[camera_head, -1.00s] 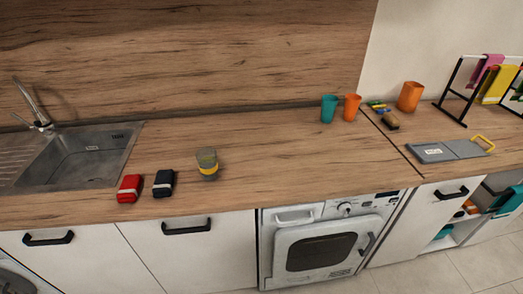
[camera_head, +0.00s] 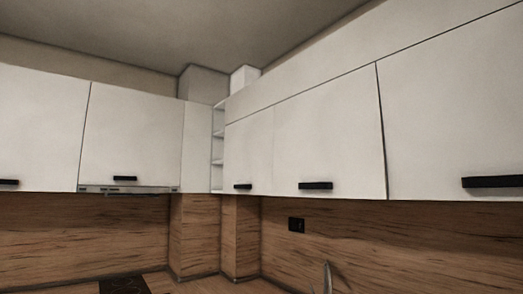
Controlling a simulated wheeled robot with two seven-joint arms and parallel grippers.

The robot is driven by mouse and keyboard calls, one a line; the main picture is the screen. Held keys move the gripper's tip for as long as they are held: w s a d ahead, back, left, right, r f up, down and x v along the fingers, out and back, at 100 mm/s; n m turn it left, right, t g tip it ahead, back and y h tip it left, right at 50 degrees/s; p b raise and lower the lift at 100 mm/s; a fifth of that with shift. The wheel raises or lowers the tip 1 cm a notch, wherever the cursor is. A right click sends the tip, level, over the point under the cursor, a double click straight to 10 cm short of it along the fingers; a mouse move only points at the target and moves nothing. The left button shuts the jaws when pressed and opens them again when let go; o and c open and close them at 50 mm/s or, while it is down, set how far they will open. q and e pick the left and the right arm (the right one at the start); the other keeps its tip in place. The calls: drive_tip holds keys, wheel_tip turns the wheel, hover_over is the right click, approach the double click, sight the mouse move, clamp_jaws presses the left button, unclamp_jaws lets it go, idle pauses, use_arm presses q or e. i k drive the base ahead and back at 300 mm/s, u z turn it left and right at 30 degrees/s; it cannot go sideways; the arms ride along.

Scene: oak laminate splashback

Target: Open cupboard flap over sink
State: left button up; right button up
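White wall cupboards run along the right wall. The tip of the sink's tap (camera_head: 327,279) shows at the bottom edge; the sink itself is out of view. Above the tap is a white cupboard flap (camera_head: 328,135), closed, with a black bar handle (camera_head: 315,185) at its lower edge. A narrower closed front with a black handle (camera_head: 242,186) is to its left. A wider closed front with a black handle (camera_head: 492,181) is to its right. Neither of my grippers is in view.
More closed white cupboards (camera_head: 130,130) hang on the left wall, above a thin cooker hood (camera_head: 125,189). Open corner shelves (camera_head: 217,148) stand between the runs. A black socket (camera_head: 296,225) is on the oak splashback. A dark hob (camera_head: 122,286) shows below.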

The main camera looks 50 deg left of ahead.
sight(329, 139)
drive_tip(key=u, duration=2.25)
drive_tip(key=i, duration=1.8)
drive_tip(key=z, duration=2.45)
